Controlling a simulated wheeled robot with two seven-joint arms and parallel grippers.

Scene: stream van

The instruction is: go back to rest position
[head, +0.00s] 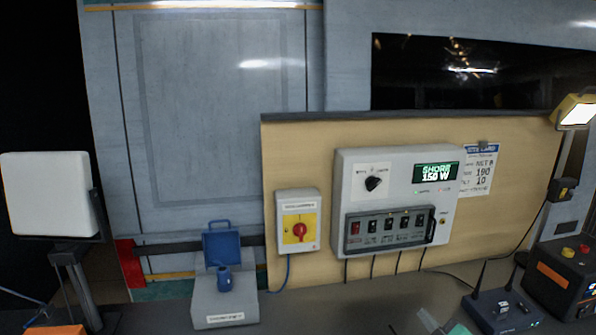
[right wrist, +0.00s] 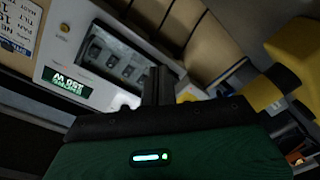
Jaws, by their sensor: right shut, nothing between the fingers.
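My right gripper (head: 430,318) shows only in small part at the bottom edge of the head view, in front of the dark counter. In the right wrist view its dark fingers (right wrist: 155,87) are together, with nothing between them, above the green gripper body. The white power panel (head: 390,205) on the tan board reads SHORE 150 W. It also shows rotated in the right wrist view (right wrist: 50,75), beyond the fingers. I cannot tell the exact gap between fingers and panel. My left gripper is not in view.
A grey box with a red rotary switch on yellow (head: 299,231) is on the board. A grey box with an open blue lid (head: 222,245) stands left. A router with antennas (head: 500,310) and a black-orange unit (head: 562,280) stand right. A white light panel (head: 50,193) is far left.

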